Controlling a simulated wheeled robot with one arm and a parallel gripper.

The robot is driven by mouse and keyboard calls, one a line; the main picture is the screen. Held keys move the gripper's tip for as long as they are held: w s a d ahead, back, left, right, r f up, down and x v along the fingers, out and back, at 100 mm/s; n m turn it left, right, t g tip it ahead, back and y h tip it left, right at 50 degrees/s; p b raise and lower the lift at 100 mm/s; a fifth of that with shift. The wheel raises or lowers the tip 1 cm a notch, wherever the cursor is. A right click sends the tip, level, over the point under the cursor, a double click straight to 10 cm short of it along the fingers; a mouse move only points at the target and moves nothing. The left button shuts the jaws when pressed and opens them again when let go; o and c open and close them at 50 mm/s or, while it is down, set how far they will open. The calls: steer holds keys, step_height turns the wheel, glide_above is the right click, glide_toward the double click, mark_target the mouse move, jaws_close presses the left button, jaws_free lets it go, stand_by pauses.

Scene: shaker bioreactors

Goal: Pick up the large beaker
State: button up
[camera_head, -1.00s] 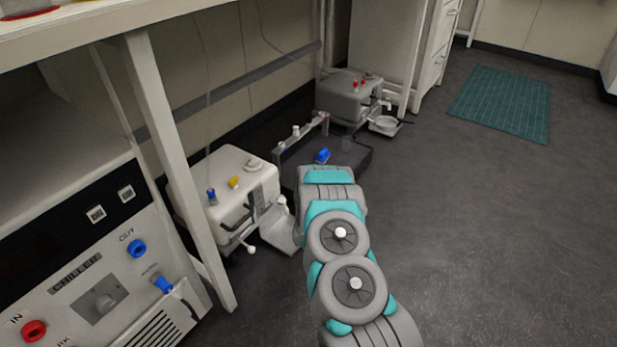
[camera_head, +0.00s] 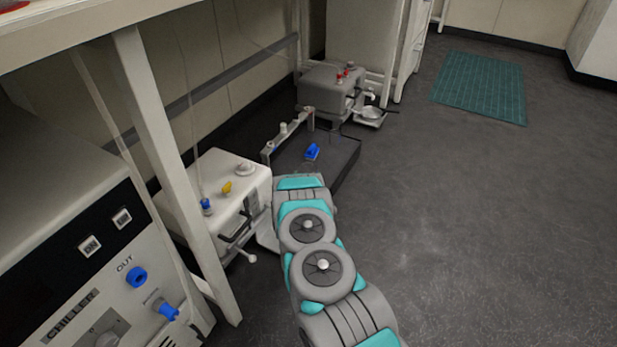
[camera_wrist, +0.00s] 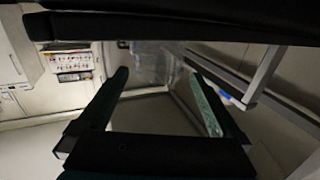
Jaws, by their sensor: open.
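A clear, glassy shape (camera_wrist: 150,62), which may be the large beaker, shows faintly in the wrist view. It lies just beyond and between the fingertips of my gripper (camera_wrist: 154,84). Its outline is blurred, and I cannot tell how far away it is. My gripper is open, with dark fingers spread wide and nothing seen held between them. In the head view my arm hides the gripper, and I cannot make out the beaker clearly.
A low dark platform (camera_head: 345,160) with a blue item (camera_head: 312,151) lies beyond my arm. A white pump box (camera_head: 222,172) stands to the left, a grey one (camera_head: 328,88) behind. The chiller (camera_head: 60,235) and a bench leg (camera_head: 165,150) are near left.

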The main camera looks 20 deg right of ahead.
mark_target(308, 171)
steer(key=shift+x, duration=1.65)
steer(key=shift+d, duration=0.1)
steer(key=c, duration=1.2)
steer(key=shift+c, duration=0.2)
